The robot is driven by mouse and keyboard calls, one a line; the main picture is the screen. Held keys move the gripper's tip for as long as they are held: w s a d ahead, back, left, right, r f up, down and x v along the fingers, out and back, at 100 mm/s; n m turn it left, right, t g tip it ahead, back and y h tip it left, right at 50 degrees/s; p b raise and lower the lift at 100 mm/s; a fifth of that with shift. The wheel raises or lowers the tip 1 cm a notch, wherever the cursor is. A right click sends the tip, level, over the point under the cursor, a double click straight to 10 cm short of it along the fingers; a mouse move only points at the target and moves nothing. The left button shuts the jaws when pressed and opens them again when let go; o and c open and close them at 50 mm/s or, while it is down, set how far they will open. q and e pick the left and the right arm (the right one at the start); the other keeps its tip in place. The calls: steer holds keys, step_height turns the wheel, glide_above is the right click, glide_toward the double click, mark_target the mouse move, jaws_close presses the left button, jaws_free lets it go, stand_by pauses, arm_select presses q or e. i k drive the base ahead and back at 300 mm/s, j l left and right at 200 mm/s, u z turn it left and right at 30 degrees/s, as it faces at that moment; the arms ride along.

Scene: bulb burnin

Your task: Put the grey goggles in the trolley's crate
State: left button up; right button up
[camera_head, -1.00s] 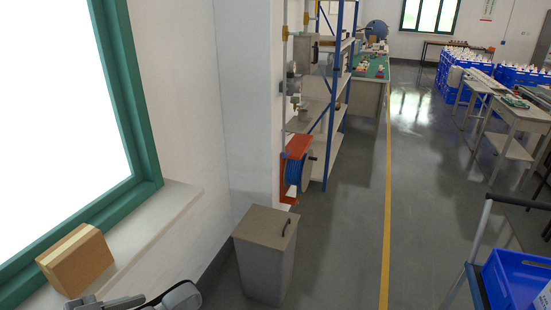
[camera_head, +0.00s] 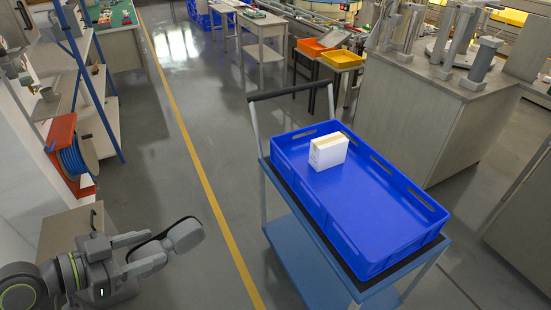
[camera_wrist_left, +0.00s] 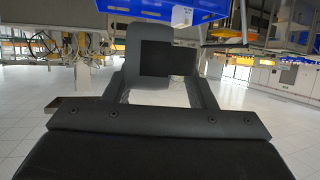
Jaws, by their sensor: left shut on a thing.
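My left gripper (camera_head: 152,250) is at the lower left of the head view, shut on the grey goggles (camera_head: 187,235). The goggles have a dark strap and stick out beyond the fingertips, above the floor. The gripper hides part of them. The trolley (camera_head: 304,262) stands to the right, with a blue crate (camera_head: 372,205) on its top. The crate is open and has a white box (camera_head: 328,152) in its far left part. Its rest is empty. The goggles are left of the trolley and apart from it. My right gripper is not in view.
The trolley's dark handle (camera_head: 290,91) rises at the crate's far end. A yellow line (camera_head: 205,185) runs on the floor between the gripper and the trolley. A grey bin (camera_head: 62,228) and a shelf rack (camera_head: 100,95) stand at the left. A cabinet (camera_head: 415,120) stands behind the crate.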

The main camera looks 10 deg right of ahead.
mark_target(373, 211)
steer(key=z, duration=1.6)
steer(key=i+j+z, duration=0.25)
steer(key=j+z, duration=0.25)
steer(key=j, duration=0.2)
steer(key=i+j+z, duration=0.1)
steer(key=j+z, duration=0.15)
steer(key=j, duration=0.15)
steer(key=i+j, duration=0.1)
steer(key=j, duration=0.45)
steer(key=i+j, duration=0.1)
steer(key=j, duration=0.45)
